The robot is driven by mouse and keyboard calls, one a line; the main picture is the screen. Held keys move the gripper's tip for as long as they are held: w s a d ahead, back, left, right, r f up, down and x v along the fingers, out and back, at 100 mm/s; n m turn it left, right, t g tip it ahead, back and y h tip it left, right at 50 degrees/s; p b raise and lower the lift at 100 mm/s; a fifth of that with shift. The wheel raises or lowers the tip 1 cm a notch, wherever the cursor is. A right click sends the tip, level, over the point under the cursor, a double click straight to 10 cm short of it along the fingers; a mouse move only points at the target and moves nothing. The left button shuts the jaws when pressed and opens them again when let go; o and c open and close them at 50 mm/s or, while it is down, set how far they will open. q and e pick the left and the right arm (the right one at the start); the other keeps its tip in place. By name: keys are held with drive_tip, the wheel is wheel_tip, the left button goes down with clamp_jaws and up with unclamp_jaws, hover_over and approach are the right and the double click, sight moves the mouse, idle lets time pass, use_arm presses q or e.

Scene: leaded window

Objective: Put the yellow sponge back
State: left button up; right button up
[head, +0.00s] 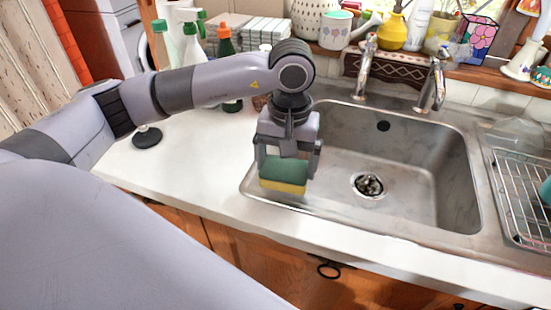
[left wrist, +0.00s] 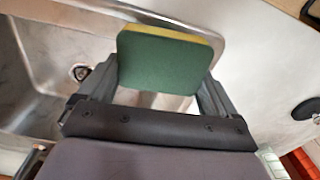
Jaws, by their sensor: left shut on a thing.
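The sponge (head: 284,177) is yellow with a green scouring side. In the head view the green side faces up and the yellow shows along the lower front. My left gripper (head: 287,165) is shut on the sponge, with one finger at each end of it. It holds the sponge over the left rim of the steel sink (head: 262,190). In the left wrist view the sponge (left wrist: 168,62) sits between the fingers of my left gripper (left wrist: 157,90), green face to the camera and yellow along the far edge. I cannot tell its exact height above the rim. My right gripper is not in view.
The sink basin (head: 415,190) is empty except for its drain (head: 369,185). Two taps (head: 367,65) stand behind it. A wire dish rack (head: 525,190) is at the right. Spray bottles (head: 190,45) stand at the back left. The white counter (head: 185,175) left of the sink is mostly clear.

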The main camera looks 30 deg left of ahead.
use_arm(q)
drive_tip(key=r+n, duration=0.1)
drive_tip(key=n, duration=0.1)
drive_tip(key=w+r+n, duration=0.1)
drive_tip(key=n, duration=0.1)
drive_tip(key=a+r+n, duration=0.1)
drive_tip(key=n, duration=0.1)
drive_tip(key=shift+w, duration=0.2)
drive_tip(key=w+a+r+n, duration=0.1)
drive_tip(key=a+r+n, duration=0.2)
drive_tip(key=r+n, duration=0.75)
drive_tip(key=w+a+r+n, duration=0.2)
drive_tip(key=a+r+n, duration=0.1)
drive_tip(key=n, duration=1.5)
drive_tip(key=f, duration=0.5)
drive_tip(key=f+b, duration=0.1)
drive_tip(key=f, duration=0.4)
drive_tip(key=f+b, duration=0.1)
drive_tip(key=f, duration=0.4)
drive_tip(key=shift+s+d+f, duration=0.1)
drive_tip(key=shift+s+d, duration=0.05)
drive_tip(key=shift+s, duration=0.1)
wheel_tip(320, 180, down, 4)
drive_tip(key=shift+f, duration=0.35)
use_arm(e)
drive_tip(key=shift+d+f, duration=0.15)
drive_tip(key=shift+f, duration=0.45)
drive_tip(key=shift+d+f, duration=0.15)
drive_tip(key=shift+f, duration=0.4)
